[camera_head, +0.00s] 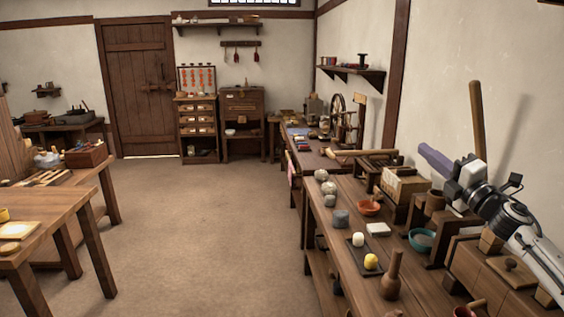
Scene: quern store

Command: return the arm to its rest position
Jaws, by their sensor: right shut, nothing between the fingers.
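My right arm (535,250) reaches in from the right edge, above the right-hand workbench (350,205). My right gripper (424,150) points up and to the left, with its fingers shut and nothing between them. It is above the wooden box with a pale front (402,187) in this view; the exact gap cannot be told. A tall wooden pole (477,118) rises just behind the gripper's wrist, and its lower end is hidden. My left gripper is not in view.
Another table (50,205) is at left. The floor (205,225) between is clear.

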